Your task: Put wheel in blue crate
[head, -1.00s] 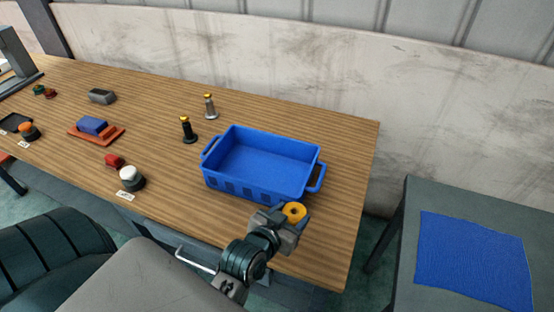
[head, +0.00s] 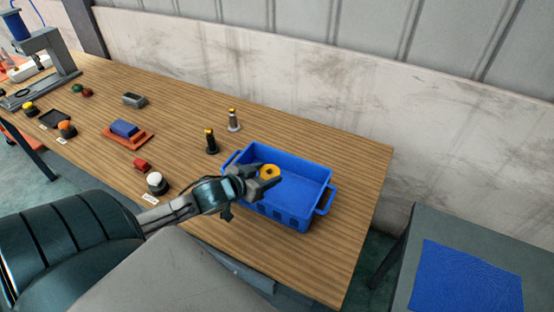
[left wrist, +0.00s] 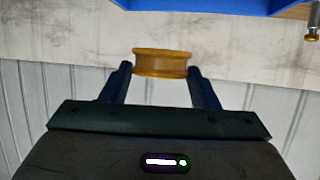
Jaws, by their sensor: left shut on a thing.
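A yellow-orange wheel (head: 269,171) with a dark centre hole is held between the fingers of my left gripper (head: 266,182). In the left wrist view the wheel (left wrist: 160,64) sits between the two fingertips of the gripper (left wrist: 160,75). The open blue crate (head: 318,176) stands on the wooden table, and its visible floor is empty. In the head view the wheel and fingers overlap the crate's near left part; their height above it is hard to tell. The crate's edge (left wrist: 215,6) also shows at the top of the left wrist view. My right gripper is not in view.
Two posts with yellow tops, one black (head: 211,142) and one grey (head: 233,121), stand just left of the crate. Bare wood lies right of the crate.

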